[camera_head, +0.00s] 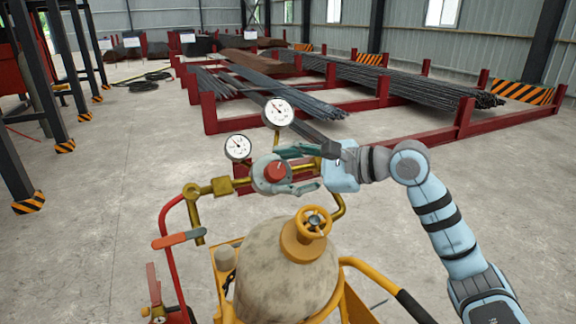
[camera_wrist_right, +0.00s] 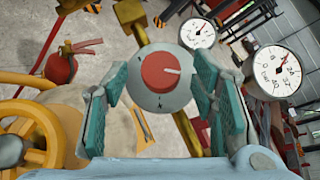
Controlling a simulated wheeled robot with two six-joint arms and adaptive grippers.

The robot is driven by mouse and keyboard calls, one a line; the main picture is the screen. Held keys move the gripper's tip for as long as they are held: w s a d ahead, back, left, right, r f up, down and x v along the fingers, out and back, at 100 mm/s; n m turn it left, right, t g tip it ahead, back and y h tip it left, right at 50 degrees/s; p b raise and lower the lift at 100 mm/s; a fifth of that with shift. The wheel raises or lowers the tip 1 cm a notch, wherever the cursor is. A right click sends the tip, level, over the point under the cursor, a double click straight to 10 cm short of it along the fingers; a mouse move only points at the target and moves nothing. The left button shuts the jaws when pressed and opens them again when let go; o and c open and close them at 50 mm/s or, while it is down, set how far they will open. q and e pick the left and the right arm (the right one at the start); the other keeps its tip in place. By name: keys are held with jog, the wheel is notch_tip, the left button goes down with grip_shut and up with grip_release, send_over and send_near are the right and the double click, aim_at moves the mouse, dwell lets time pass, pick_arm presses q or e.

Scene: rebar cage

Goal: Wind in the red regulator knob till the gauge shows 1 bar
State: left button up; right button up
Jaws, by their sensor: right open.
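The red regulator knob (camera_head: 275,171) sits on the grey round regulator body (camera_head: 262,183). In the right wrist view the knob (camera_wrist_right: 160,72) faces the camera, its white mark pointing right. My right gripper (camera_head: 292,172) reaches in from the right. Its teal fingers stand open on either side of the regulator, with visible gaps beside the knob in the wrist view (camera_wrist_right: 161,90). Two white dial gauges stand above: a larger one (camera_head: 278,113) and a smaller one (camera_head: 238,147). Their needles show, but the small scales make exact readings uncertain. My left gripper is out of view.
A mottled gas cylinder (camera_head: 280,285) with a yellow valve wheel (camera_head: 314,222) stands below the regulator in a yellow cart. Rebar racks (camera_head: 440,130) stand behind; the concrete floor at left is open.

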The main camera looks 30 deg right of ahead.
jog(key=shift+c, duration=0.4)
jog(key=shift+w, duration=0.15)
jog(key=c, duration=1)
jog(key=shift+c, duration=0.2)
jog(key=o, duration=1.1)
notch_tip(320, 180, up, 10)
